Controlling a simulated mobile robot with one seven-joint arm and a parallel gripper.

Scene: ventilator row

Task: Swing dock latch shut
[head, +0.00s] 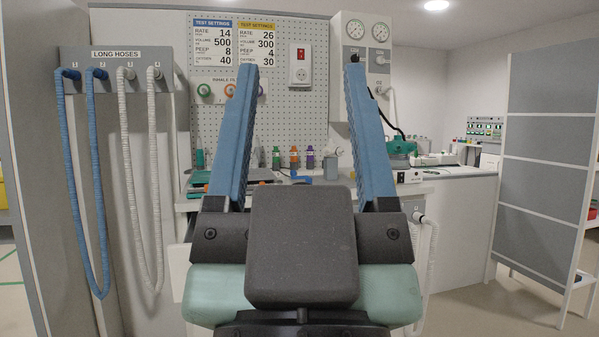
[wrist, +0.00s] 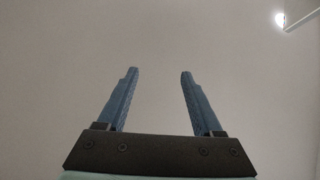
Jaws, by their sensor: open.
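My gripper (head: 301,67) is open and empty, raised upright in front of the workbench, with its two blue fingers wide apart. In the wrist view my gripper (wrist: 160,72) points at a plain ceiling or wall, with nothing between the fingers. I cannot make out the dock latch for certain. A small blue part (head: 300,177) shows on the bench between the fingers, but I cannot tell what it is. A teal device (head: 400,146) stands on the bench to the right, beyond the right finger. My gripper hides part of the bench.
Blue and white hoses hang from a rack labelled LONG HOSES (head: 116,55) at the left. Small bottles (head: 293,158) and a grey cup (head: 330,168) stand on the bench. A pegboard (head: 285,100) with test cards is behind. A grey screen (head: 545,165) stands at the right.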

